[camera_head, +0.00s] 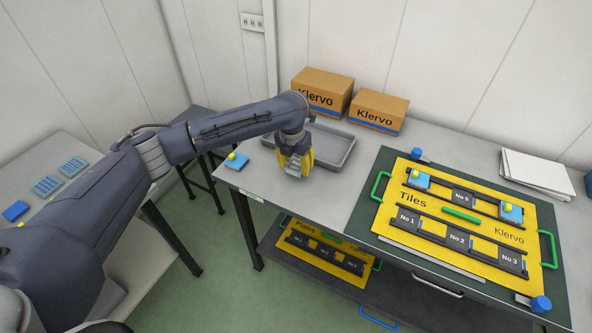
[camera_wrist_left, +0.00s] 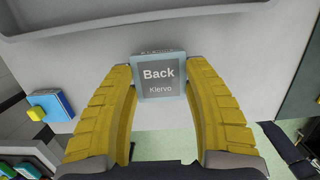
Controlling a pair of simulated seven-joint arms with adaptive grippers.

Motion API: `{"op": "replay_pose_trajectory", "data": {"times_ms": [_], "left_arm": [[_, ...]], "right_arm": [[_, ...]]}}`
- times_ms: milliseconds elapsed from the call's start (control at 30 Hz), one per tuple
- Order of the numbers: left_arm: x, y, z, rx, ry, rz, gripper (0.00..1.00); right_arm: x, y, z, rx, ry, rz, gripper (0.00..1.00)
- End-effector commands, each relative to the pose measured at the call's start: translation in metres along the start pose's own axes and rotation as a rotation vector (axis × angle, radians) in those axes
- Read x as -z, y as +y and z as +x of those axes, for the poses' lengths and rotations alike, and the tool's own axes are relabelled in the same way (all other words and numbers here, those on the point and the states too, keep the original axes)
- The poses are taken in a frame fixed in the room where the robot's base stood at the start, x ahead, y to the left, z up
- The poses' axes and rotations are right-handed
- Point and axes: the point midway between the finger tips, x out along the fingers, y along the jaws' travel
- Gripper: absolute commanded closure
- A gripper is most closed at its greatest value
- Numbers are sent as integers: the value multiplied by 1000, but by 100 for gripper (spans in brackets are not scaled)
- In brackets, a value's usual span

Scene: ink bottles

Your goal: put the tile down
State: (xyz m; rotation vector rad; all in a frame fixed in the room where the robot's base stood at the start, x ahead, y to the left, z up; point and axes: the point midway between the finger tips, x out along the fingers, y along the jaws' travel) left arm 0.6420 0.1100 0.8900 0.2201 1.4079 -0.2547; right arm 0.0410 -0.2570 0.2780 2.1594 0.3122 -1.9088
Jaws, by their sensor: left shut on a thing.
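My left gripper (camera_head: 294,164) is shut on a grey tile (camera_head: 293,171) over the near left part of the table, just in front of the grey tray. In the left wrist view the tile (camera_wrist_left: 158,76) sits between the two yellow fingertips, its face reading "Back" and "Klervo". I cannot tell whether the tile touches the tabletop. Another tile, blue with a yellow knob (camera_head: 237,161), lies on the table left of the gripper; it also shows in the left wrist view (camera_wrist_left: 52,105). My right gripper is not in view.
A grey tray (camera_head: 340,158) and two Klervo boxes (camera_head: 321,92) are behind. A yellow Tiles board (camera_head: 400,228) on a green mat at right holds two blue tiles and numbered dark slots. White sheets (camera_head: 537,172) lie at far right. Bare tabletop lies between gripper and mat.

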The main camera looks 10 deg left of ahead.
Motion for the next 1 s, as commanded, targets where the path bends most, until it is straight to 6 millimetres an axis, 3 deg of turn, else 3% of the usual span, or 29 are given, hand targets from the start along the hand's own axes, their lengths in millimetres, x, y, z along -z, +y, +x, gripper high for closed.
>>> {"op": "replay_pose_trajectory", "data": {"times_ms": [200, 633, 667, 800, 1000], "left_arm": [[4, 0, 25, 1, 1, -2, 81], [4, 0, 30, 1, 0, -2, 81], [4, 0, 30, 1, 0, -2, 45], [4, 0, 29, 1, 0, -1, 29], [4, 0, 29, 1, 0, -1, 27]], "right_arm": [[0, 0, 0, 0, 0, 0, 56], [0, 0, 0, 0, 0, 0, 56], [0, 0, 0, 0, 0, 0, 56], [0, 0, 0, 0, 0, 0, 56], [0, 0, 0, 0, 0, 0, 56]]}}
